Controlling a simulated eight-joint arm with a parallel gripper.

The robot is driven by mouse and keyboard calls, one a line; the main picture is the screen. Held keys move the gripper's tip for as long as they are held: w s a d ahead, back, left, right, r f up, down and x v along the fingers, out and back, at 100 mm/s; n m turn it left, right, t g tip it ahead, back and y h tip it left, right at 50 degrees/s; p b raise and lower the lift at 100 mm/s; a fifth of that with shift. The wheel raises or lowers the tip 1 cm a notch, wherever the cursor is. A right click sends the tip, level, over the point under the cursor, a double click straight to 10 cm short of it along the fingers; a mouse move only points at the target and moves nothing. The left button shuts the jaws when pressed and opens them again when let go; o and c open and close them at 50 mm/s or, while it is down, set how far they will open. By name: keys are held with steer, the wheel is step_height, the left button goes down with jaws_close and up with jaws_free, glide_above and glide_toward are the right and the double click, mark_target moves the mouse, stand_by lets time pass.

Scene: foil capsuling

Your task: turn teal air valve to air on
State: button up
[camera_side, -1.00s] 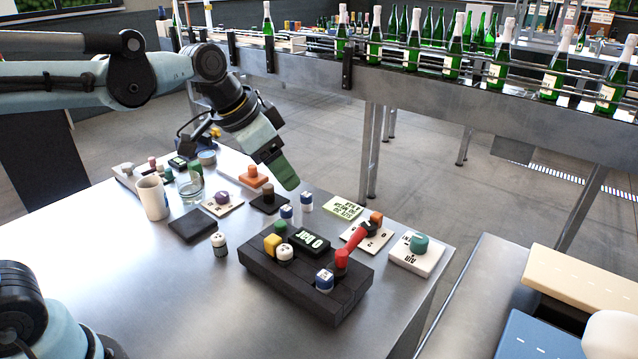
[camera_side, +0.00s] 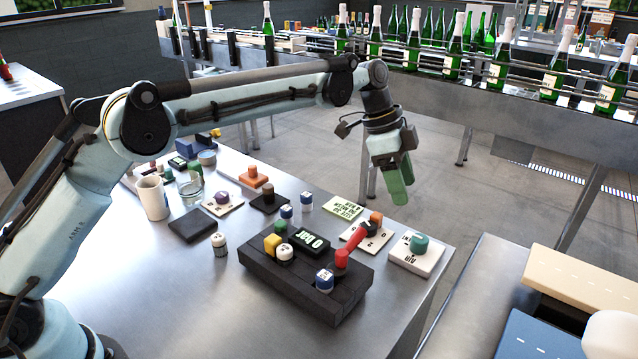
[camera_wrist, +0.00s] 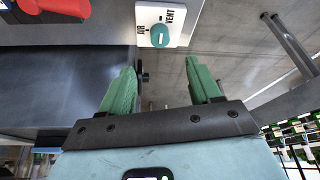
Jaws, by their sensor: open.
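The teal air valve knob (camera_side: 419,243) sits on a white square plate (camera_side: 408,262) near the right edge of the steel table. In the wrist view the round teal knob (camera_wrist: 158,36) carries a short white mark, and its white plate (camera_wrist: 146,13) reads AIR and VENT. I cannot tell surely which label the mark points at. My gripper (camera_side: 400,195), with green fingers, hangs above and behind the valve, apart from it. In the wrist view my gripper (camera_wrist: 163,78) is open and empty, with the knob beyond the fingertips.
A red lever (camera_side: 352,246) and a black block with a display (camera_side: 309,241) stand left of the valve. The lever also shows at the wrist view's top left (camera_wrist: 60,8). The conveyor (camera_side: 450,100) with bottles runs at the back.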

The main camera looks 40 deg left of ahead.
mark_target(419, 238)
steer(key=x, duration=1.2)
steer(key=shift+d+f, duration=0.2)
steer(key=c, duration=1)
steer(key=shift+c, duration=0.3)
